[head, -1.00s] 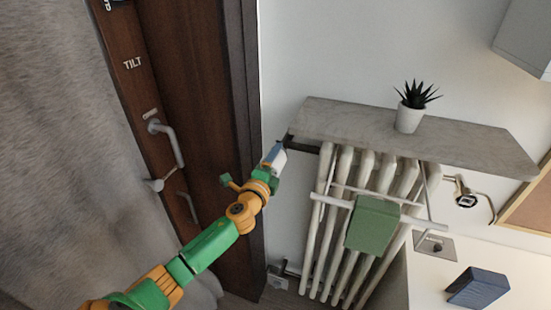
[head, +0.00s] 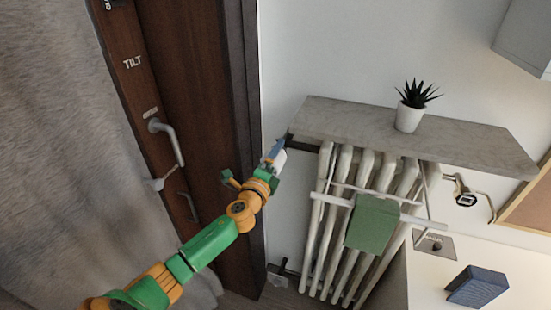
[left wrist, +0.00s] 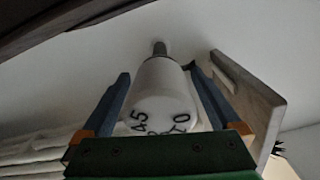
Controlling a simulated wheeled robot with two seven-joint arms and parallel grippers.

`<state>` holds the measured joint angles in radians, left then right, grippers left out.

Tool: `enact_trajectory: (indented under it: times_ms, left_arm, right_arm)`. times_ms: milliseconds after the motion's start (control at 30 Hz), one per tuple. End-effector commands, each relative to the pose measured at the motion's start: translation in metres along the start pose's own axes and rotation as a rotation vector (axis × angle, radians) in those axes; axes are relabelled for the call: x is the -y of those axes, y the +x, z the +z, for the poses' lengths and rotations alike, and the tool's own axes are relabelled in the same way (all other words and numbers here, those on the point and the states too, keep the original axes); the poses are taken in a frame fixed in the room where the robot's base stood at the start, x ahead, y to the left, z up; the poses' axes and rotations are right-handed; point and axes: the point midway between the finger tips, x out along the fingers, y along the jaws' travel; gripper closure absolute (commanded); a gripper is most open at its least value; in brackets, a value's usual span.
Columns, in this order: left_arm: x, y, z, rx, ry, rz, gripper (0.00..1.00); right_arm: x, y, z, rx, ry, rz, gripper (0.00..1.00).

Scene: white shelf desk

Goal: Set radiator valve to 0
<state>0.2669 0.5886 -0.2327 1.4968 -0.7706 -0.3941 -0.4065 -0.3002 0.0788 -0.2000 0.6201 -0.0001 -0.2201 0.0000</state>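The radiator valve (left wrist: 160,92) is a white knob on a grey stem, its face toward my left wrist camera. Black marks show on the face: 4 and 5 at left, 0 at right, others partly hidden by the gripper's green body. My left gripper (left wrist: 160,85) has one blue finger on each side of the knob; any gap is too narrow to tell whether they press on it. In the head view the left gripper (head: 277,150) is at the radiator's upper left, and the knob is mostly hidden behind it. My right gripper is not in view.
The white radiator (head: 325,220) carries a rack with a green cloth (head: 373,224). A stone shelf (head: 340,118) with a potted plant (head: 410,110) is just above. A dark wooden door (head: 190,70) stands left of the gripper. A dark blue box (head: 477,287) lies on the white desk.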

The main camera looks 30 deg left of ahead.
Motion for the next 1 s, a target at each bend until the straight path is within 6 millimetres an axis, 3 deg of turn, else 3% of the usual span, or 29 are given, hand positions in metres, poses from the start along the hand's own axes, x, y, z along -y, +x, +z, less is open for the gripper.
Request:
enact_trajectory:
  times_ms: [267, 700, 1000]
  left_arm:
    - [0.000, -0.003, 0.000, 0.000, -0.002, 0.000, 0.00]
    - [-0.002, -0.067, 0.000, 0.000, -0.001, 0.002, 0.00]
    - [0.000, -0.071, 0.000, 0.000, -0.001, 0.000, 0.00]
  right_arm:
    - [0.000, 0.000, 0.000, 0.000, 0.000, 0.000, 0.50]
    - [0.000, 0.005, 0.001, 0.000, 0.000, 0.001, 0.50]
    - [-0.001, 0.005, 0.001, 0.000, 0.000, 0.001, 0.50]
